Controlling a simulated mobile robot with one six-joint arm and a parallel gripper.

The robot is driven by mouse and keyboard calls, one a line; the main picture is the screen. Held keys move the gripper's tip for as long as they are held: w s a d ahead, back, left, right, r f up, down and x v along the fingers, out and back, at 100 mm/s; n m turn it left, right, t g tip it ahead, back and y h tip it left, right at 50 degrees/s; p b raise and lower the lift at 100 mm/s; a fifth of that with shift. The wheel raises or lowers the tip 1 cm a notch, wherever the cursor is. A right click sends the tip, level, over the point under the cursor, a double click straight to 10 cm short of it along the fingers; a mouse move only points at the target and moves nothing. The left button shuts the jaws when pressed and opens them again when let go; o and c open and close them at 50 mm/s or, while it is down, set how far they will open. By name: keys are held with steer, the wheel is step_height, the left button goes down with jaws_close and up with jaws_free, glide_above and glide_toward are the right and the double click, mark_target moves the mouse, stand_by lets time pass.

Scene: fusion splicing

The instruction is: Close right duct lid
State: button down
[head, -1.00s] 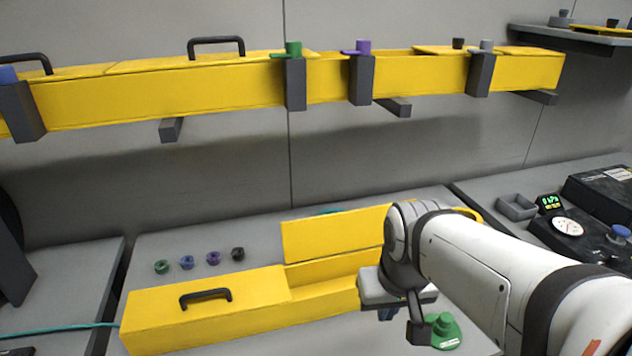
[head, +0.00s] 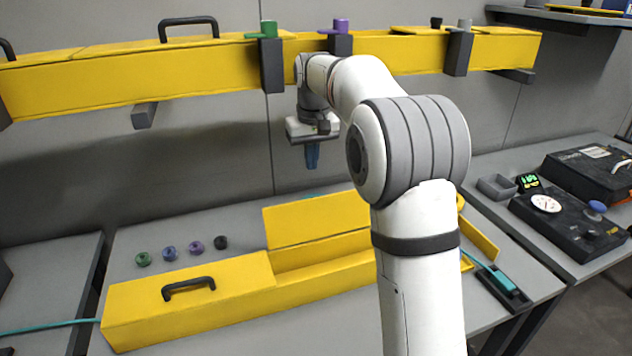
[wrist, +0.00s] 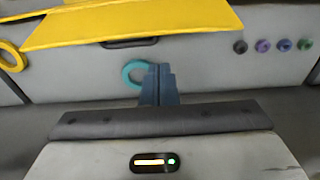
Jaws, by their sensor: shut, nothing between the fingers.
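The yellow duct (head: 190,318) lies on the bench, its left lid (head: 190,276) closed with a black handle on top. Its right lid (head: 317,221) stands open and upright along the far edge, and the right end of the duct is partly hidden by my arm. In the wrist view the open lid (wrist: 130,26) is at the top left, with part of its dark handle (wrist: 130,43) below its edge. My gripper (head: 312,163) is shut and empty, pointing down behind and above the open lid, apart from it. Its blue fingers (wrist: 160,78) are together in the wrist view.
A long yellow duct (head: 120,78) on brackets runs along the wall behind my gripper. Several small coloured rings (head: 182,250) sit on the bench to the left. A teal ring (wrist: 128,75) lies behind the lid. Black instruments (head: 570,222) stand on the right bench.

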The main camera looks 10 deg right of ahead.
glide_above(333, 210)
steer(key=w+a, duration=0.2)
steer(key=a, duration=0.4)
step_height(333, 210, down, 10)
steer(key=shift+d+r, duration=0.2)
steer(key=shift+d, duration=0.05)
steer(key=shift+w, duration=0.1)
